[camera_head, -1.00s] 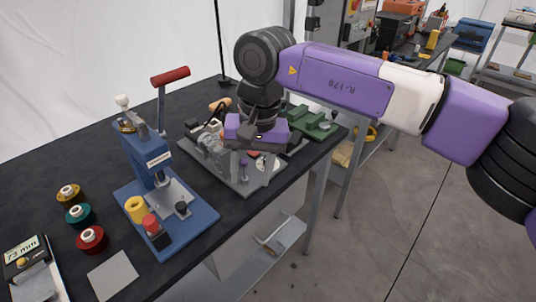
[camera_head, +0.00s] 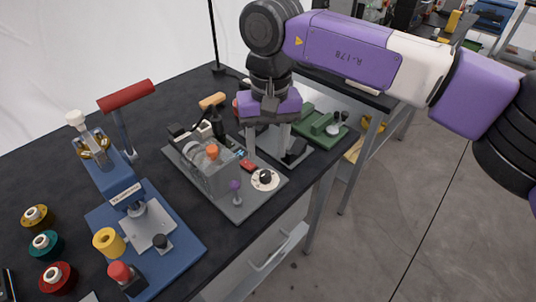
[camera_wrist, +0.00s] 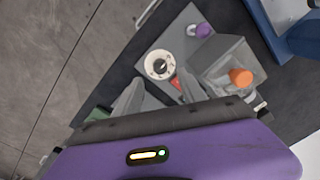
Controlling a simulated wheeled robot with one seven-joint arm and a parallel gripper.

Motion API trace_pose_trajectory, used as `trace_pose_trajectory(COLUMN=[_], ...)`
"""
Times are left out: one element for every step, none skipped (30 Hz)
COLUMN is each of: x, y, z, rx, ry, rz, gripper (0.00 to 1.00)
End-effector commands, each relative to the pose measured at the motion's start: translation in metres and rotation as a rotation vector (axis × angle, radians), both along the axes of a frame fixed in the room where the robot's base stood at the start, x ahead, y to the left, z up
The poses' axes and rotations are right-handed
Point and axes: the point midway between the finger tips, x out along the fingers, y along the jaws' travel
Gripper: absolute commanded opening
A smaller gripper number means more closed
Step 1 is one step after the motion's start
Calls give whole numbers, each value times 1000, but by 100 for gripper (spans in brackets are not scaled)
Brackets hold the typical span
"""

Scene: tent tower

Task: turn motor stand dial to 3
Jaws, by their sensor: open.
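The motor stand (camera_head: 206,172) is a grey base plate with a motor block, on the dark bench in the middle of the head view. Its dial (camera_head: 265,179) is a black knob on a white round scale at the plate's front right corner. The dial also shows in the wrist view (camera_wrist: 159,65), where its scale numbers are too small to read. My gripper (camera_head: 266,152) points down behind the dial, open and empty, its fingers apart from the knob. In the wrist view the gripper fingers (camera_wrist: 158,98) straddle empty space just below the dial.
A purple-topped knob (camera_head: 235,186) and a red switch (camera_head: 248,165) flank the dial. A blue press (camera_head: 145,230) with a red lever stands to the left, beside coloured spools (camera_head: 45,243). A green fixture (camera_head: 320,127) lies behind right. The bench's front edge is close to the dial.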

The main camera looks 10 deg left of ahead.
Motion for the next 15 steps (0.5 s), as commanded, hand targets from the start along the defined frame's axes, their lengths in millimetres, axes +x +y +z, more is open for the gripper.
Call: trace_pose_trajectory(x=[0, -1, -1, -1, -1, -1, -1, -2, -2, -2, -2, -2, -2, -2, -2], y=[0, 0, 0, 0, 1, 1, 1, 1, 1, 2, 2, 2, 2, 3, 3], z=[-2, -3, -6, -9, -12, -18, -22, -27, -34, -38, -43, -49, -53, -57, -62], rx=[0, -1, 0, 0, 0, 0, 0, 1, 0, 0, 0, 0, 1, 1, 1], ry=[1, 2, 2, 3, 3, 3, 3, 4, 4, 4, 4, 3, 3, 2, 2], rz=[1, 1, 1, 1, 1, 1, 1, 1, 1, 1, 0, 1, 1, 1, 1], gripper=[48, 48, 48, 48, 48, 48, 48, 48, 48, 48, 48, 48, 48, 48, 48])
